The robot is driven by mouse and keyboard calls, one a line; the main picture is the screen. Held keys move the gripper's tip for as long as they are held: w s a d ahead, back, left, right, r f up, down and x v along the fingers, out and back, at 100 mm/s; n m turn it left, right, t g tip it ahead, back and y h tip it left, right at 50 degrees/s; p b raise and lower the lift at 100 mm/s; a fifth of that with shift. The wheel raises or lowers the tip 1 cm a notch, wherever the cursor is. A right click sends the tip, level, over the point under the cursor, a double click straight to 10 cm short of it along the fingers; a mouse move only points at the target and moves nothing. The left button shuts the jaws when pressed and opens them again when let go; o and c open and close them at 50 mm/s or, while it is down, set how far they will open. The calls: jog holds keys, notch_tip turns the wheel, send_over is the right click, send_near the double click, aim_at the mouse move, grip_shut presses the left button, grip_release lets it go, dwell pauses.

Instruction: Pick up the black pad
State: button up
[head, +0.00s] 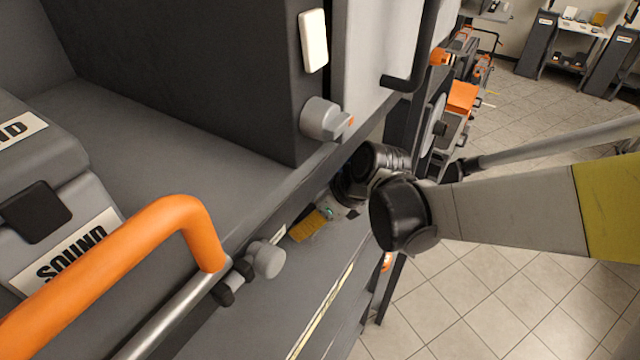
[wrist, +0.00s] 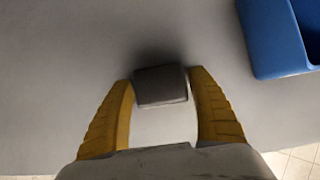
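The black pad (wrist: 161,86) is a small dark grey block in the wrist view. It sits between the tips of my gripper's yellow fingers (wrist: 161,80). Both fingertips are drawn inward and appear to touch its two sides. A dark shadow lies on the grey surface (wrist: 60,70) just beyond the pad; I cannot tell whether the pad rests on that surface or is just above it. In the head view my gripper (head: 310,225) is partly hidden behind the shelf edge and a yellow finger shows; the pad cannot be made out there.
A blue bin (wrist: 272,38) stands right of my gripper. In the head view, an orange handle (head: 165,225), a grey knob (head: 268,260) and a dark cabinet (head: 190,70) crowd the left of my arm. Open tiled floor (head: 480,310) lies to the right.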

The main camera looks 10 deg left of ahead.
jog(key=c, duration=0.7)
jog(key=shift+r, duration=0.15)
jog(key=shift+r, duration=0.3)
jog(key=s+d, duration=0.2)
jog(key=d, duration=0.3)
jog(key=s+d+b, duration=0.1)
jog(key=s+d, duration=0.1)
jog(key=d, duration=0.4)
jog(key=s+d, duration=0.3)
jog(key=d, duration=0.2)
jog(key=shift+d+r+b, duration=0.3)
